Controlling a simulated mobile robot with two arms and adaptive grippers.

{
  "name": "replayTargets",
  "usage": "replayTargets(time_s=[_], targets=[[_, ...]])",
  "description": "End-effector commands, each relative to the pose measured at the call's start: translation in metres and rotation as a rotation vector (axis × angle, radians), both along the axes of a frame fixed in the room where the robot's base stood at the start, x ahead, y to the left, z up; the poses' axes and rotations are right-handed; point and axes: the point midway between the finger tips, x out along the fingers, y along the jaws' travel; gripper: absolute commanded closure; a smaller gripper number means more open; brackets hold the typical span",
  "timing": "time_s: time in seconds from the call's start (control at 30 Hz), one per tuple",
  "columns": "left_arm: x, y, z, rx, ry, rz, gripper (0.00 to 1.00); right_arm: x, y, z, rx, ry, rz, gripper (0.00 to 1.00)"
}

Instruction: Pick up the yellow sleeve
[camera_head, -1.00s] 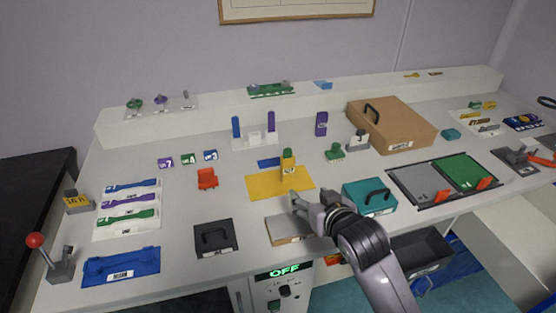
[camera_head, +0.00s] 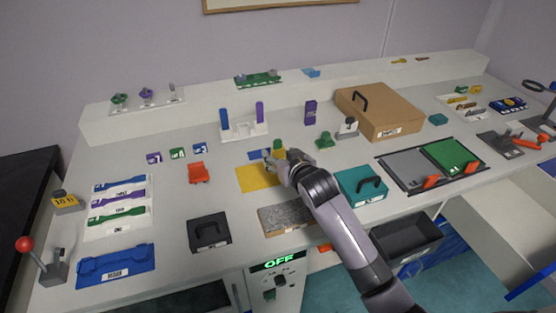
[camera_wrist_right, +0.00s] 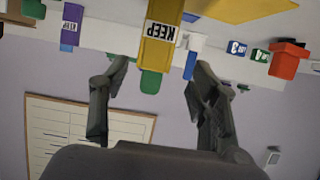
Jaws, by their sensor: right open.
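The yellow sleeve (camera_wrist_right: 160,48) carries a KEEP label in the right wrist view, where the picture is upside down. A green piece (camera_wrist_right: 151,82) sticks out of the sleeve's end. My right gripper (camera_wrist_right: 163,68) is open, with one fingertip on each side of the sleeve and gaps to both. In the head view, my right gripper (camera_head: 279,164) is over the far part of the yellow mat (camera_head: 258,182) and hides most of the sleeve. The green top (camera_head: 278,146) shows just behind it. My left gripper is not in view.
A purple block (camera_head: 310,112) and a green part (camera_head: 325,139) stand behind and to the right. A teal case (camera_head: 349,184) is right of my arm. A speckled block (camera_head: 282,219) and a dark case (camera_head: 209,243) are in front.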

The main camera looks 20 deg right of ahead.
Motion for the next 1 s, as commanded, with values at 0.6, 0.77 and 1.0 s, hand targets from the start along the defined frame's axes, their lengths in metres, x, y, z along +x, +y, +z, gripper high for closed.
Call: replayTargets(time_s=[0.6, 0.77, 1.0], targets=[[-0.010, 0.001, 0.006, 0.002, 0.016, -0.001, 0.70, 0.044, -0.004, -0.031, 0.000, 0.001, 0.000, 0.44], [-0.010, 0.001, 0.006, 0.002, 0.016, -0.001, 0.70, 0.045, -0.004, -0.031, 0.000, 0.001, 0.000, 0.44], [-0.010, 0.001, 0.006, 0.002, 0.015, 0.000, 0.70, 0.044, -0.004, -0.031, 0.000, 0.001, 0.000, 0.56]])
